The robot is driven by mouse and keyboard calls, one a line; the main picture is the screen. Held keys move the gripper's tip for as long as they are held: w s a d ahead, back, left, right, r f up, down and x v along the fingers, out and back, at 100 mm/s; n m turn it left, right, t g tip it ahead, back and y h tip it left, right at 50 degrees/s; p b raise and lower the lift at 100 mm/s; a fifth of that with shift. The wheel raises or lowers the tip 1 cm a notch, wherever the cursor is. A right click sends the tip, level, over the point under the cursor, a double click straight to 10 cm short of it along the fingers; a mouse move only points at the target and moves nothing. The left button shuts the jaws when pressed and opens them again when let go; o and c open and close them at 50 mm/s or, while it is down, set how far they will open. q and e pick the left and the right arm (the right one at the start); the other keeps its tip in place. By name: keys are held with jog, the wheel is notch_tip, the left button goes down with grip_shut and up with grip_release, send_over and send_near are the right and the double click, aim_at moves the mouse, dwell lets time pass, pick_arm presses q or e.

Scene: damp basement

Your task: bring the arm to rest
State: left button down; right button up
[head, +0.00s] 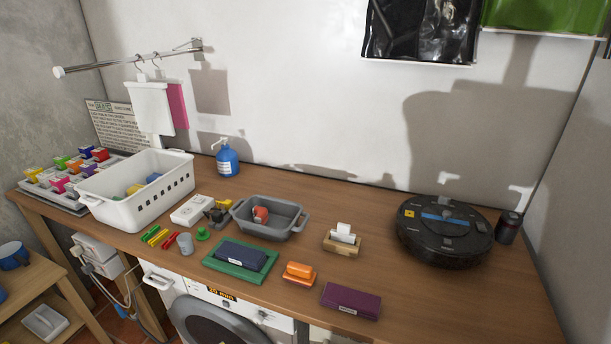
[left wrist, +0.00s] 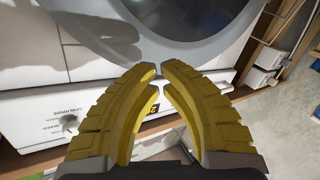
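My left gripper (left wrist: 159,70) shows in the left wrist view as two curved yellow fingers. Nothing is held between them. Their tips are close together with a narrow gap, and the space between the fingers widens towards the base. It is in front of the washing machine (left wrist: 55,90), whose round door is at the top of that view. The head view shows neither gripper and neither arm. The wooden table (head: 400,275) is free of my arms there. My right gripper is in no view.
On the table are a white basket (head: 140,205), a grey tub (head: 295,222), a blue bottle (head: 228,162), a green tray (head: 218,272), a purple box (head: 350,301) and a black robot vacuum (head: 443,250). A washing machine (head: 240,320) stands below. A wooden shelf (head: 70,325) is at the lower left.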

pick_arm(q)
jog(key=s+d+f+m+g+h, duration=0.1)
jog(key=s+d+f+m+g, duration=0.15)
jog(key=s+f, duration=0.5)
jog(key=s+d+f+m+g+h, duration=0.1)
jog(key=s+d+f+g, duration=0.3)
jog(key=f, duration=0.6)
jog(key=s+f+m+g+h, duration=0.1)
jog(key=s+f+m+g, duration=0.1)
jog(key=s+f, duration=0.6)
jog(key=s+a+f+m+g, duration=0.1)
jog(key=s+f, duration=0.3)
jog(key=s, duration=0.5)
jog(key=s+a+f+m+g, duration=0.1)
jog(key=s+a+f+g, duration=0.1)
jog(key=s, duration=0.7)
jog(key=s+a+f+m+g, duration=0.1)
jog(key=s+f+g, duration=0.3)
jog(key=s, duration=0.5)
notch_tip(320, 180, down, 3)
jog(key=shift+s+a+r+m, duration=0.15)
jog(key=shift+s+a+m, duration=0.1)
jog(key=shift+m, duration=0.1)
